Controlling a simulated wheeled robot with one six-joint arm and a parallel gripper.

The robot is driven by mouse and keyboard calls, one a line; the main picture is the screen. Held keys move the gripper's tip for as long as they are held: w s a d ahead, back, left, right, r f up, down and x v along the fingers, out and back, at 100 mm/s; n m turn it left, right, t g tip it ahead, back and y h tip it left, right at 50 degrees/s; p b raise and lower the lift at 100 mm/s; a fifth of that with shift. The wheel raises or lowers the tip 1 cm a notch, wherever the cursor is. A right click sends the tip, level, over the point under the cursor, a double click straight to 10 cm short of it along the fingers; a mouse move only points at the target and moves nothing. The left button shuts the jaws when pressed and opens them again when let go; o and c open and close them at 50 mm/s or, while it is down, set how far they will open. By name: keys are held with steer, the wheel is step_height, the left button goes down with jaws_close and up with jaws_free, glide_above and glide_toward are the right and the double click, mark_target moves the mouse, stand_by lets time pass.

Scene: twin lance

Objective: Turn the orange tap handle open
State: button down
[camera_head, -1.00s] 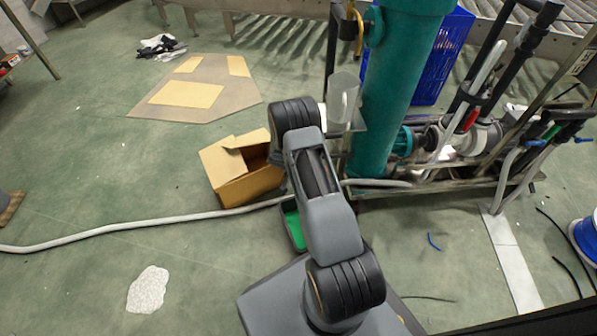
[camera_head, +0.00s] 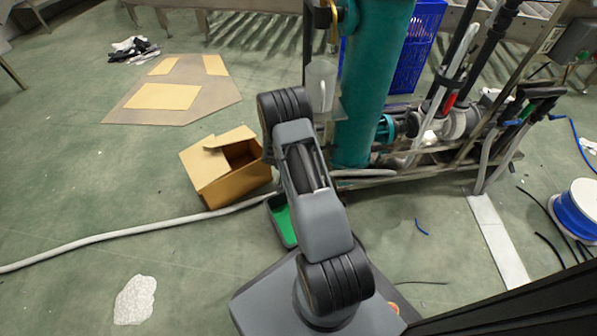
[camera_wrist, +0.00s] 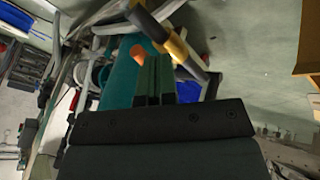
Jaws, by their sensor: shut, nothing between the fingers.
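In the wrist view a short orange piece (camera_wrist: 138,51), which looks like the tap handle, shows just left of my fingertips. It lies in front of the teal column. My gripper (camera_wrist: 155,62) is shut and empty, its two dark green fingers together. The fingertips appear close to the orange piece, but I cannot tell whether they touch. A black bar with yellow bands (camera_wrist: 176,47) crosses just right of the fingertips. In the head view an orange-yellow part (camera_head: 335,22) shows at the top of the teal column (camera_head: 372,95). My gripper is hidden there behind my arm.
A blue crate (camera_head: 418,50) stands behind the column. Pipes and a metal frame (camera_head: 440,168) extend to its right. An open cardboard box (camera_head: 228,172) and a green-lined tray (camera_head: 283,222) lie on the floor left of my arm. A pale hose (camera_head: 130,232) crosses the floor.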

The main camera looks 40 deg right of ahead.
steer(key=shift+s+d, duration=0.15)
steer(key=shift+s, duration=0.1)
